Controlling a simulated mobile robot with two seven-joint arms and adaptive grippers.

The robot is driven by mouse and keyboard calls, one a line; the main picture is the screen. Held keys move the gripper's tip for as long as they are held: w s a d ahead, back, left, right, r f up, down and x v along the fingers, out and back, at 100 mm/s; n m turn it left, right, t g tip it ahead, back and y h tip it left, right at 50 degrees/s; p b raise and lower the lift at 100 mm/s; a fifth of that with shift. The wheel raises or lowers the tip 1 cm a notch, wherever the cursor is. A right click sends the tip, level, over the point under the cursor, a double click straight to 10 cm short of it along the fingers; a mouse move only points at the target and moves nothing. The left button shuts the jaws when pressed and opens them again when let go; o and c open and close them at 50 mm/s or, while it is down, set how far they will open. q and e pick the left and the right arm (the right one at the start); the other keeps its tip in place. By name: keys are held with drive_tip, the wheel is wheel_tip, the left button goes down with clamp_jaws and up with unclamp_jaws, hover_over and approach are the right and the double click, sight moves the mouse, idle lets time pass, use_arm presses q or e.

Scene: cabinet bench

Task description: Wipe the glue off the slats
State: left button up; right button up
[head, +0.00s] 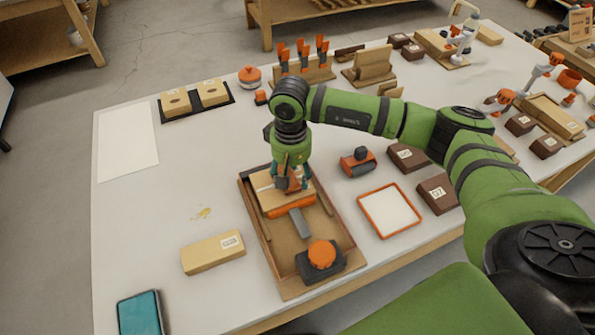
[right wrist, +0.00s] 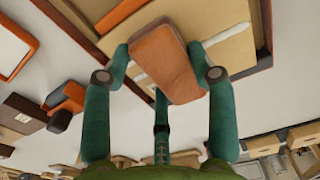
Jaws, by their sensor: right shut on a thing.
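My right gripper (head: 290,184) is over the wooden tray (head: 252,215), its fingers pointing down. It is shut on an orange-brown block (right wrist: 165,65), which looks like a sponge, gripped between both fingers in the right wrist view. Pale wooden slats (head: 264,190) lie in the tray under the gripper. White glue streaks (right wrist: 226,34) show on the slats beside the block, one on each side of it. Whether the block touches the slats is hard to tell. My left gripper is not in view.
A black clamp-like tool with an orange knob (head: 322,254) sits at the tray's near end. A wooden block (head: 212,253) lies left of the tray. An orange-rimmed white tray (head: 390,211) and dark boxes (head: 437,194) stand right. The table's left side is mostly clear.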

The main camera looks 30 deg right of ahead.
sight(271, 189)
drive_tip(key=shift+w+a+b, duration=0.1)
drive_tip(key=shift+a+b, duration=0.25)
drive_tip(key=shift+a, duration=0.95)
drive_tip(key=shift+a+f+b, duration=0.1)
drive_tip(key=shift+a+b, duration=0.4)
drive_tip(key=shift+a, duration=0.55)
drive_tip(key=shift+a, duration=0.1)
drive_tip(key=shift+a, duration=0.2)
drive_tip(key=shift+a+b, duration=0.4)
drive_tip(key=shift+a, duration=0.35)
drive_tip(key=shift+d, duration=0.15)
drive_tip(key=shift+d+b, duration=0.35)
drive_tip(key=shift+d, duration=0.7)
